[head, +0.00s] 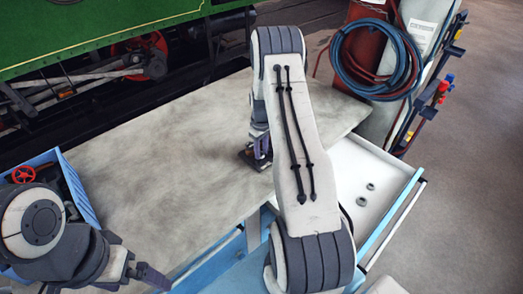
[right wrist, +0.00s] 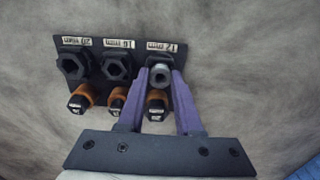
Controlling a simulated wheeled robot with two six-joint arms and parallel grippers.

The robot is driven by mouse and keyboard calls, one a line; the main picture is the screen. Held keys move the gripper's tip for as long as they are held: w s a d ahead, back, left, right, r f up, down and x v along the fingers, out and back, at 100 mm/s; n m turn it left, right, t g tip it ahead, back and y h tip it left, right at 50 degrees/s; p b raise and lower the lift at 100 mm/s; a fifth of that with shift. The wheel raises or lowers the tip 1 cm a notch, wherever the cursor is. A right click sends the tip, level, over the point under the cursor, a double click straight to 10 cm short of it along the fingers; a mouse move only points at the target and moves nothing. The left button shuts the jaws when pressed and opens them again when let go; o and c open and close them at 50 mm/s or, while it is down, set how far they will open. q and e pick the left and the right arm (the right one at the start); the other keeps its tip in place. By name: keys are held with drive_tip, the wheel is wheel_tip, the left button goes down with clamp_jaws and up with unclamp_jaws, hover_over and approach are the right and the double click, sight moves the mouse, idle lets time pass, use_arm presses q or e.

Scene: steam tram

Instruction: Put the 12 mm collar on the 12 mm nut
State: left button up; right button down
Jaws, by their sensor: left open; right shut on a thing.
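A grey metal collar (right wrist: 159,76) is between the fingertips of my right gripper (right wrist: 161,80), which is shut on it. The collar is at the 12 mm nut, under the 12 mm label (right wrist: 160,47) on a dark plate (right wrist: 97,86). The nut is mostly hidden by the collar, and I cannot tell whether the collar is fully seated around it. In the head view the dark plate (head: 247,160) stands on the table, largely hidden by my right arm. My left gripper (head: 136,274) is open and empty at the lower left.
The 16 mm nut (right wrist: 118,67) and 20 mm nut (right wrist: 74,66) stand beside it, with orange, black-tipped pieces below. Two more grey rings (head: 367,193) lie in the open white drawer (head: 345,160). A blue crate (head: 75,190) stands left. The table (head: 165,150) is mostly clear.

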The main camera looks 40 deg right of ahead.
drive_tip(key=shift+f, duration=0.15)
idle(0.7)
drive_tip(key=shift+c, duration=1.7)
unclamp_jaws()
wheel_tip(320, 180, up, 7)
drive_tip(key=p, duration=0.4)
